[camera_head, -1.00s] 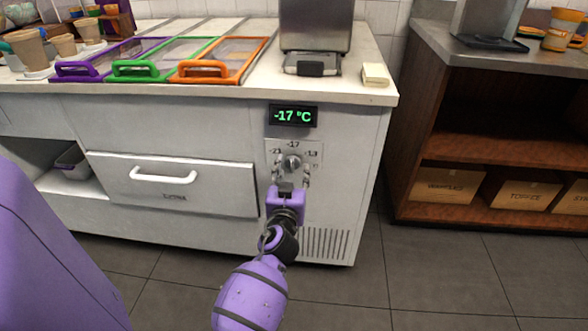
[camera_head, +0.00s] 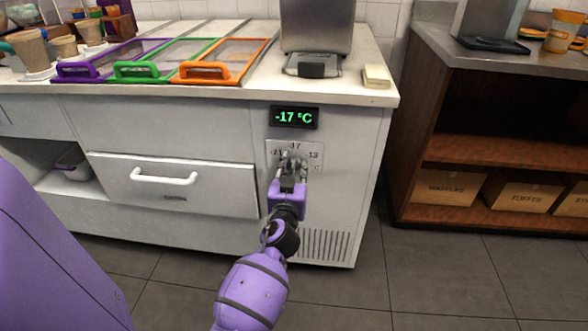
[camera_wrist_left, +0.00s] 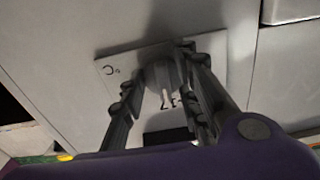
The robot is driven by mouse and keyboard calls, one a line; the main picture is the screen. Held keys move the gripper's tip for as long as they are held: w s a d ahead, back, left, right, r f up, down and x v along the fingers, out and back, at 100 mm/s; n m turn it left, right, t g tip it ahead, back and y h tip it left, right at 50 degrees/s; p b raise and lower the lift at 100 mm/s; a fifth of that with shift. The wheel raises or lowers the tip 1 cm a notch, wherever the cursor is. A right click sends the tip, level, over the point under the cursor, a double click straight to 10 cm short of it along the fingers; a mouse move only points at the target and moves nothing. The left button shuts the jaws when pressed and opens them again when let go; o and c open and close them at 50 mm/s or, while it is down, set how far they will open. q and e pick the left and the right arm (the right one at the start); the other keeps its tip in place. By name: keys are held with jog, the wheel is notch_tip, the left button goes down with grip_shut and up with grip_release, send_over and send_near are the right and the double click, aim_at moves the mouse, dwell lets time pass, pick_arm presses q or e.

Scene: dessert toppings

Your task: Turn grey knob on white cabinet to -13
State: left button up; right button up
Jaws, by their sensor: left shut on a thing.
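The white cabinet (camera_head: 230,130) has a green digital display (camera_head: 293,117) reading -17 °C. Below it is a plate (camera_head: 314,148) with -17 at the top and -13 at the right. The grey knob (camera_wrist_left: 160,74) is at the middle of the plate; in the head view it is mostly hidden behind the fingers. My left gripper (camera_head: 292,165) is at the plate, and the wrist view shows its two fingers (camera_wrist_left: 160,85) on either side of the knob, shut on it. My right gripper is not in view.
A drawer with a white handle (camera_head: 163,177) is left of the knob. Purple, green and orange-framed lids (camera_head: 226,62) and a metal appliance (camera_head: 316,35) are on the counter. A brown shelf with cardboard boxes (camera_head: 446,187) stands to the right. Grey floor lies clear between.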

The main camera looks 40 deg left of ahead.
pick_arm(q)
jog(key=shift+d+f+m, duration=0.1)
jog(key=shift+m, duration=0.2)
jog(key=m, duration=0.5)
jog(key=shift+f+m, duration=0.15)
jog(key=shift+m, duration=0.25)
jog(key=m, duration=0.5)
jog(key=shift+s+f, duration=0.1)
jog(key=shift+f, duration=0.1)
jog(key=shift+m, duration=0.4)
jog(key=o, duration=1)
jog(key=shift+f, duration=0.1)
jog(key=shift+o, duration=0.2)
jog(key=shift+r, duration=0.2)
jog(key=shift+s, duration=0.1)
jog(key=v, duration=1.1)
jog(key=shift+s, duration=0.4)
